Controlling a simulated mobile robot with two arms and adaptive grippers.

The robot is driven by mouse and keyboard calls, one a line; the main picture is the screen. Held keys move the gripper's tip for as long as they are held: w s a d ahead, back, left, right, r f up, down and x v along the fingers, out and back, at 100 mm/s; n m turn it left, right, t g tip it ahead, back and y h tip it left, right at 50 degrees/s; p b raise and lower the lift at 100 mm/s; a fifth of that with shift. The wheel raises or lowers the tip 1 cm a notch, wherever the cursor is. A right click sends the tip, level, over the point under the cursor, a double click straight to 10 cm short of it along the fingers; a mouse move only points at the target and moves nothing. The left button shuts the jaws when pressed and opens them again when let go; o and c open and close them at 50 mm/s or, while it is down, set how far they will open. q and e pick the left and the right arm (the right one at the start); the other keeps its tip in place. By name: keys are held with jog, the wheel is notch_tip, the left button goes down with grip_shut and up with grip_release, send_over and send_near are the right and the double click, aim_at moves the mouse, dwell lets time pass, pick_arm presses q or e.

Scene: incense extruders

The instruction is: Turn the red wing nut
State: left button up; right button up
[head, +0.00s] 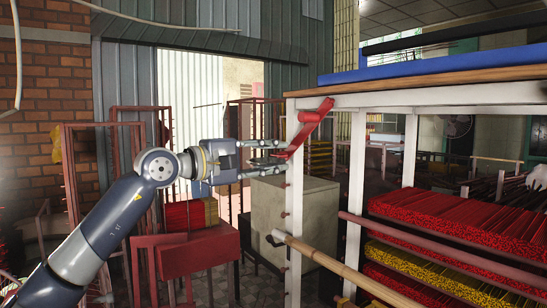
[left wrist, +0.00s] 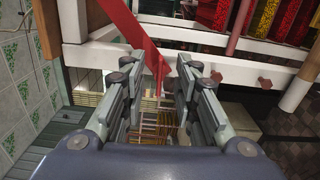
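The red wing nut (head: 307,126) is a long, flared piece that sits tilted against the upper part of the white frame post. In the left wrist view the red wing nut (left wrist: 146,40) comes down from the top, and its lower end is between the fingertips. My left gripper (head: 281,150) is level with the lower wing, its tips close to it. In the left wrist view my left gripper (left wrist: 160,68) has its fingers apart on either side of the red piece. I cannot tell whether a finger touches it. My right gripper is not in view.
The white post (head: 295,215) and wooden table top (head: 430,82) stand right by the gripper. A bamboo pole (head: 335,265) sticks out below. Red incense bundles (head: 450,220) fill the rack at right. A beige cabinet (head: 268,215) and red stand (head: 185,255) are below the arm.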

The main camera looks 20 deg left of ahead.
pick_arm(q)
jog(key=v, duration=1.1)
jog(key=shift+s, duration=0.15)
jog(key=shift+a+f, duration=0.1)
jog(key=shift+a, duration=0.05)
